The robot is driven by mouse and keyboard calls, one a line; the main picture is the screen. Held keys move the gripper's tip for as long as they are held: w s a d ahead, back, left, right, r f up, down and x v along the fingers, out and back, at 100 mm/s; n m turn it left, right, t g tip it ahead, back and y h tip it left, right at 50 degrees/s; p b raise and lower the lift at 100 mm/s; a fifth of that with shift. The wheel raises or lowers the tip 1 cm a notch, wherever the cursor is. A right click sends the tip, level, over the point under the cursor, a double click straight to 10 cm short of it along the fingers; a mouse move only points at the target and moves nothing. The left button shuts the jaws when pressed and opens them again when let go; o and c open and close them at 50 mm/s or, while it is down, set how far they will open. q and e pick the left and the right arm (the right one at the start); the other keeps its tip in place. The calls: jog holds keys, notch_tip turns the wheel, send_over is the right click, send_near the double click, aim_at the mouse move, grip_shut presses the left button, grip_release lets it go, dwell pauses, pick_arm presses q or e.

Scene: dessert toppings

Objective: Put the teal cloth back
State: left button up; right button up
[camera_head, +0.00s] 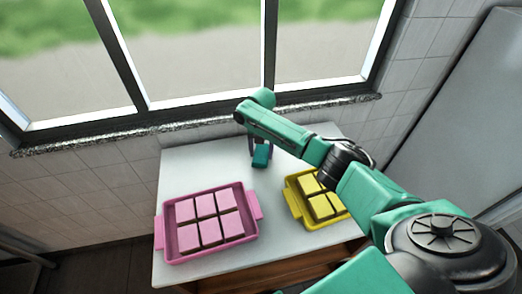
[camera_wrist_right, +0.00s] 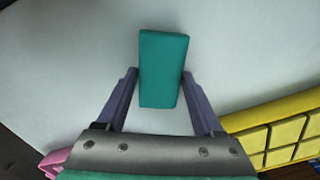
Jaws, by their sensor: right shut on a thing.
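The teal cloth (camera_head: 261,156) is a small folded block at the back middle of the white table, behind and between the two trays in the head view. My right gripper (camera_wrist_right: 160,88) is shut on the teal cloth (camera_wrist_right: 163,60), with one finger on each side of it in the right wrist view. The cloth's far part sticks out beyond the fingertips. Whether the cloth touches the table I cannot tell. My right arm covers part of the table's right side. My left gripper is not in view.
A pink tray (camera_head: 248,238) with several pink-topped squares stands at the table's front left. A yellow tray (camera_head: 297,207) with several yellow squares stands at the right, partly behind my right arm. The white table (camera_head: 190,162) is bare at back left. A window wall is behind.

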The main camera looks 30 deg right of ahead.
aim_at(261, 153)
jog(key=shift+w+f, duration=0.1)
jog(key=shift+f, duration=0.1)
jog(key=o, duration=1.1)
jog(key=shift+c, duration=0.2)
jog(key=shift+o, duration=1.2)
notch_tip(261, 153, up, 12)
jog(key=b, duration=0.1)
jog(key=shift+r+b, duration=0.15)
jog(key=shift+b, duration=0.25)
